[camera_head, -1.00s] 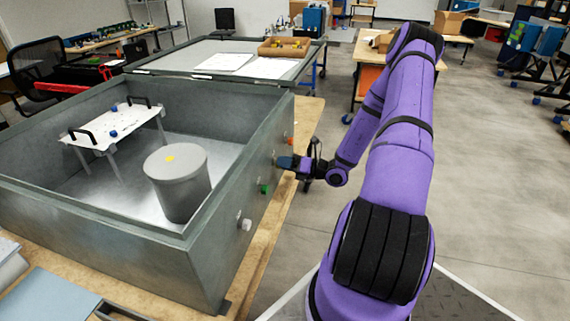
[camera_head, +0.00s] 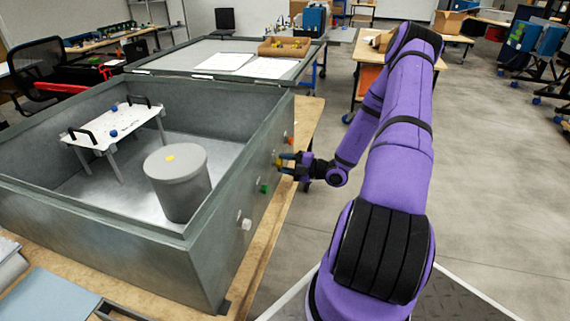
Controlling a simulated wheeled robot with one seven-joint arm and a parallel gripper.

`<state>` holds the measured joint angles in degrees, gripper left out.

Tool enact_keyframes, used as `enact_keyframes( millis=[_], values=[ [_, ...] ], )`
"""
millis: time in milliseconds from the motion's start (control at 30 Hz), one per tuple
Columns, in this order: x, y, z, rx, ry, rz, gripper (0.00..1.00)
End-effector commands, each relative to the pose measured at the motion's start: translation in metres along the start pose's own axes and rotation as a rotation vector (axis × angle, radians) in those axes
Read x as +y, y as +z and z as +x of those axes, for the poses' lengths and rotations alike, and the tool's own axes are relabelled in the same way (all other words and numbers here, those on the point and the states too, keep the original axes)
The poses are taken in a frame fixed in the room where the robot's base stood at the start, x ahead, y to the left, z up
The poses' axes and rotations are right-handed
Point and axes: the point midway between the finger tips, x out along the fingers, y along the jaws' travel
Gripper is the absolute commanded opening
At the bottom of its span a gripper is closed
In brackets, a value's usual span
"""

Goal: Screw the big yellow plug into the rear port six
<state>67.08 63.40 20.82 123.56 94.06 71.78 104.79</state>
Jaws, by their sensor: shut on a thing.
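The big yellow plug (camera_head: 279,162) is at the right outer wall of the grey metal box (camera_head: 236,207), between the red and green plugs. My gripper (camera_head: 284,163) is at that wall, level with the yellow plug, with its fingers pointing left and shut on the plug. Whether the plug is seated in its port is too small to tell. Port six itself is hidden behind the plug and fingers.
On the same wall are a red plug (camera_head: 290,140), a green plug (camera_head: 265,188) and a white plug (camera_head: 246,224). Inside the box stand a grey cylinder (camera_head: 178,185) and a white raised plate (camera_head: 88,138).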

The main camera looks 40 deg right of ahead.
Motion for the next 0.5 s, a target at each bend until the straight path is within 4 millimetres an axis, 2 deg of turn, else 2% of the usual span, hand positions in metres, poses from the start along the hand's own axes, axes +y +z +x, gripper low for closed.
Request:
enact_keyframes(
  millis=[500],
  values=[
    [-0.0011,0.0,0.0004,0.0,-0.001,0.558,0.03]
  ],
)
